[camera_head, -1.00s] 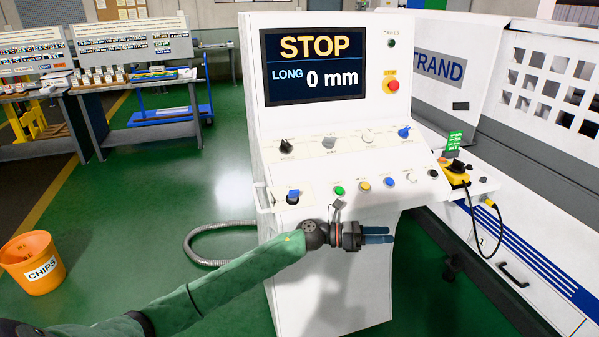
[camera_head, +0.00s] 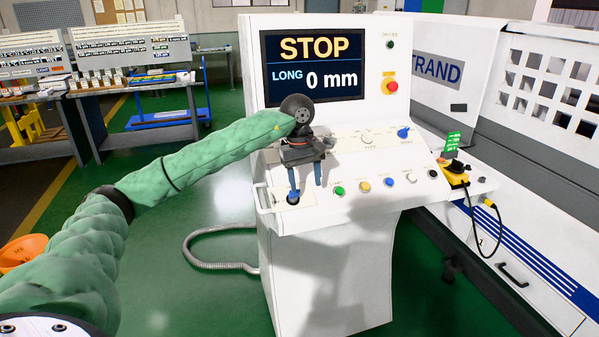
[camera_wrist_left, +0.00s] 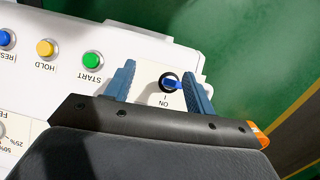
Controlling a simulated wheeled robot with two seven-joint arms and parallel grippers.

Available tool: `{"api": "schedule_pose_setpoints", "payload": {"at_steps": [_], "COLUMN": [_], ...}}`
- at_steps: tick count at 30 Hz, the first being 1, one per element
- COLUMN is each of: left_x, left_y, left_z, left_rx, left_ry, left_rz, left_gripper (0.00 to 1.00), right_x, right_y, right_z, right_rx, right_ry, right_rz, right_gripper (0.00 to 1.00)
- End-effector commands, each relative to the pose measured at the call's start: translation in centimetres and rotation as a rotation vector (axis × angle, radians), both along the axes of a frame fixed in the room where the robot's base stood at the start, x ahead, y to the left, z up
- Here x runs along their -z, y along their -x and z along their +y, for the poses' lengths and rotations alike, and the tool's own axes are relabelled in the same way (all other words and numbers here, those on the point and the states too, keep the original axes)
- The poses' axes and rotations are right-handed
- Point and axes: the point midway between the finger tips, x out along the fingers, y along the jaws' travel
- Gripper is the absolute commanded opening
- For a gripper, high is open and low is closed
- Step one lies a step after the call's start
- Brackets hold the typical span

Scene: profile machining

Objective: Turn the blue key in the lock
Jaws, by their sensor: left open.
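The blue key (camera_head: 293,197) stands in its lock at the left front of the control panel (camera_head: 345,205). In the left wrist view the blue key (camera_wrist_left: 173,84) sits in a round black lock, beside a white label reading ON. My left gripper (camera_head: 306,186) points down over the panel's left front. In the left wrist view the left gripper (camera_wrist_left: 165,80) is open, with the key between its two blue fingers and nearer the right finger. Whether that finger touches the key I cannot tell. The right gripper is not in view.
A green START button (camera_wrist_left: 92,60), a yellow HOLD button (camera_wrist_left: 46,48) and a blue RESET button (camera_wrist_left: 6,38) line the panel beside the lock. The screen (camera_head: 313,66) reads STOP. A yellow pendant (camera_head: 455,175) lies at right. An orange bin (camera_head: 22,252) stands at lower left.

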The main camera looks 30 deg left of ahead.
Motion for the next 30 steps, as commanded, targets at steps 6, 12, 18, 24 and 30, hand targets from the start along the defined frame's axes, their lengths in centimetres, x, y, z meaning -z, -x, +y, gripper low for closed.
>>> {"api": "schedule_pose_setpoints", "payload": {"at_steps": [6,12,18,24,30], "left_x": [-2.1,-0.9,1.7,4.1,5.3], "left_y": [0.7,0.7,0.7,0.7,0.7], "left_z": [3.4,3.5,3.4,3.4,3.4], "left_rx": [0.02,0.02,0.019,0.02,0.02], "left_ry": [-0.124,-0.129,-0.127,-0.126,-0.125], "left_rz": [0.007,0.009,0.011,0.008,0.008], "left_gripper": [0.55,0.55,0.55,0.55,0.55], "right_x": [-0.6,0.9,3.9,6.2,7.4], "right_y": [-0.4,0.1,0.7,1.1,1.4], "right_z": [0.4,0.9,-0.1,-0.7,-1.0], "right_rx": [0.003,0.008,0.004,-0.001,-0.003], "right_ry": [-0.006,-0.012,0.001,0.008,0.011], "right_rz": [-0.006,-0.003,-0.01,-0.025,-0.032], "right_gripper": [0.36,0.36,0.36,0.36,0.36]}}
